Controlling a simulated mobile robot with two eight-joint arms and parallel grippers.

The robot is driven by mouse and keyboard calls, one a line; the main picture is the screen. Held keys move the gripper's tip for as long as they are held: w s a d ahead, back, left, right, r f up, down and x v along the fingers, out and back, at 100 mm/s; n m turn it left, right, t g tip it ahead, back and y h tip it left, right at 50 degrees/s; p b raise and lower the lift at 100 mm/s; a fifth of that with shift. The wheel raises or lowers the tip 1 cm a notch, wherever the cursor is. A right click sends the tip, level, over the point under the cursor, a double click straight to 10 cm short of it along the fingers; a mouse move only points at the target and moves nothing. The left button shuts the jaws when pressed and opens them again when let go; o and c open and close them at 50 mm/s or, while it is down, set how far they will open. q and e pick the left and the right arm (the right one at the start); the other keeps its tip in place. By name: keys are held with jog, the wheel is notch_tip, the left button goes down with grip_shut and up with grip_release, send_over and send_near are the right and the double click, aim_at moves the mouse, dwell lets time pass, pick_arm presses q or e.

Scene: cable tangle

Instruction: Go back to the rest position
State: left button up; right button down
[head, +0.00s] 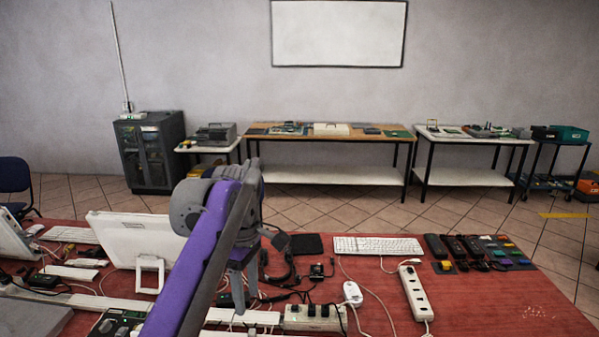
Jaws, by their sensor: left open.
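My left arm rises purple and grey from the bottom of the head view and bends over at the top. My left gripper (240,300) points down over the cluttered middle of the red table (480,310), with its jaws open. Nothing shows held in it, though the forearm hides part of it. Dark cables (285,275) lie just right of the gripper; I cannot tell if it touches them. My right gripper is not in view.
A white power strip (413,292), a white adapter (352,293) and a keyboard (378,245) lie right of the gripper. A white monitor (130,238) stands left of the arm. The table's front right is clear. Benches (340,175) stand along the back wall.

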pick_arm(q)
jog(key=s+a+f+m+t, duration=0.3)
jog(key=s+f+m, duration=0.4)
jog(key=s+f, duration=0.3)
jog(key=s+a+f+m+t, duration=0.3)
jog(key=s+f+m, duration=0.4)
jog(key=f, duration=0.5)
jog(key=s+t, duration=0.1)
jog(key=s, duration=0.1)
jog(key=shift+s+a+m, duration=0.2)
jog(key=shift+s+m, duration=0.15)
jog(key=shift+m, duration=0.05)
